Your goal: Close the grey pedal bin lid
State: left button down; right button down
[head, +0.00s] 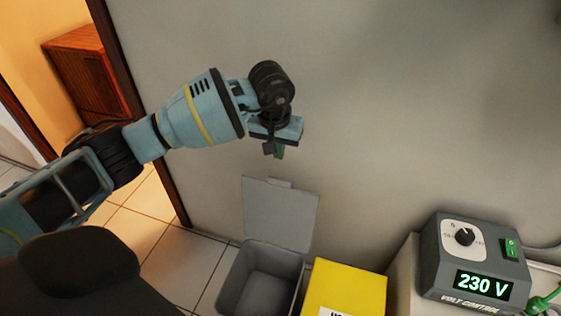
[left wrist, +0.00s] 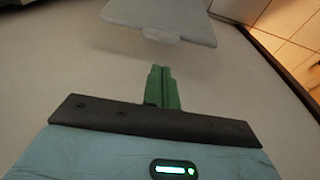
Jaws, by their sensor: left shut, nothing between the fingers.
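The grey pedal bin (head: 262,280) stands on the tiled floor against the wall, and its inside looks empty. Its lid (head: 281,212) is open, standing up near the wall with a small tab on its top edge. My left gripper (head: 279,151) is above the lid's top edge, apart from it, with its green fingers shut and empty. In the left wrist view the shut green fingers (left wrist: 161,86) point toward the lid (left wrist: 165,15), with a gap between them and the lid's tab. My right gripper is not in view.
A yellow box (head: 345,284) stands right beside the bin. A grey voltage control unit (head: 468,262) reading 230 V sits on a pale surface at the right. A doorway with a wooden cabinet (head: 90,75) is at the left.

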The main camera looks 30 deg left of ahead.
pick_arm(q)
notch_tip(320, 180, down, 9)
jog(key=w+b, duration=0.1)
jog(key=w, duration=0.1)
jog(key=shift+a+f+b, duration=0.2)
jog(key=shift+a+b, duration=0.05)
jog(key=shift+b, duration=0.15)
jog(key=shift+s, duration=0.1)
